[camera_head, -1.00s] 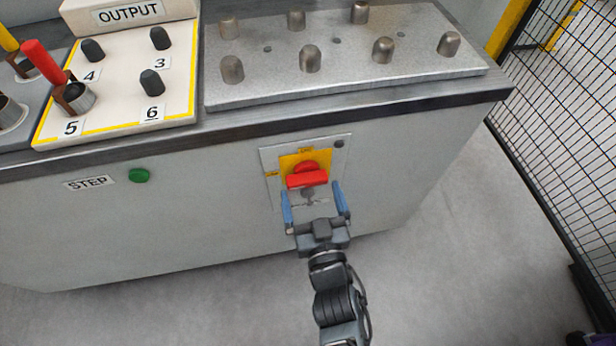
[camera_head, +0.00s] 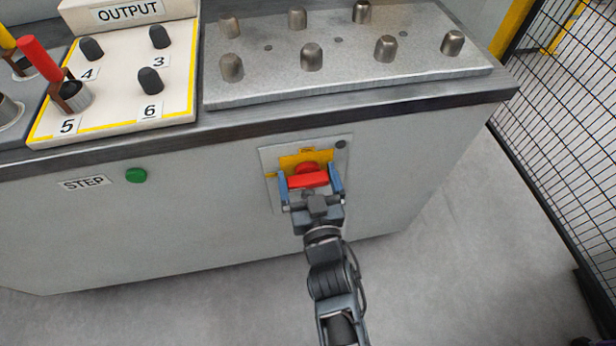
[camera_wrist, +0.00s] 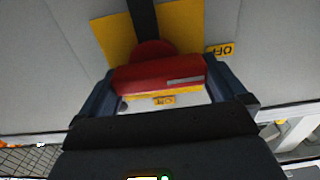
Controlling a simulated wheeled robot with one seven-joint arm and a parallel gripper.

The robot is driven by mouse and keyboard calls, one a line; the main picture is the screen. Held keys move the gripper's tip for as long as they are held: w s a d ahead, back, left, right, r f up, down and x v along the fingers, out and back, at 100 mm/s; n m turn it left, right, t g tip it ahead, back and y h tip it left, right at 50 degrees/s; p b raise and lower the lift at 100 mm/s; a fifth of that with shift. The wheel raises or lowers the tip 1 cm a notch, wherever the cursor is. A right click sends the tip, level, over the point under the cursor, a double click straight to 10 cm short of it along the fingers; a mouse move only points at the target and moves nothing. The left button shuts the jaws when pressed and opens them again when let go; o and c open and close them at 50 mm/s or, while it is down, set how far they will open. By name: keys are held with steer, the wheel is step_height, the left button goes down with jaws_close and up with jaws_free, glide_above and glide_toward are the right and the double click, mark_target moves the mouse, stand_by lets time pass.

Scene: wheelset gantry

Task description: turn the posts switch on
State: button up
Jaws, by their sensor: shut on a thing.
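The posts switch has a red handle (camera_head: 308,180) on a yellow plate (camera_head: 305,157), set in a grey panel on the bench's front face. In the head view the handle's bar lies about level. My gripper (camera_head: 311,184) reaches it from the front, with one blue finger at each end of the bar. In the wrist view the red handle (camera_wrist: 158,74) spans between the two fingers, and the gripper (camera_wrist: 160,85) is shut on it. A yellow OFF label (camera_wrist: 220,50) shows upside down beside the handle.
A green button (camera_head: 136,175) by a STEP label sits left on the same face. Above are a metal plate (camera_head: 350,85) with several posts and an OUTPUT panel (camera_head: 110,120) with a red lever (camera_head: 42,60). A mesh fence (camera_head: 570,130) stands at right.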

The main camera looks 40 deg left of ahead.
steer(key=c, duration=0.5)
steer(key=shift+m, duration=0.3)
steer(key=m+p, duration=0.2)
steer(key=m, duration=0.1)
steer(key=shift+w+d+r, duration=0.1)
steer(key=m+p, duration=0.1)
steer(key=m, duration=0.3)
steer(key=shift+w+d, duration=0.1)
steer(key=shift+w, duration=0.05)
steer(key=m, duration=0.1)
steer(key=m+p, duration=0.1)
steer(key=m, duration=0.3)
steer(key=shift+w+d+f, duration=0.15)
steer(key=shift+f, duration=0.1)
steer(key=m, duration=0.5)
steer(key=shift+f, duration=0.2)
steer(key=shift+d+m, duration=0.1)
steer(key=shift+m, duration=0.3)
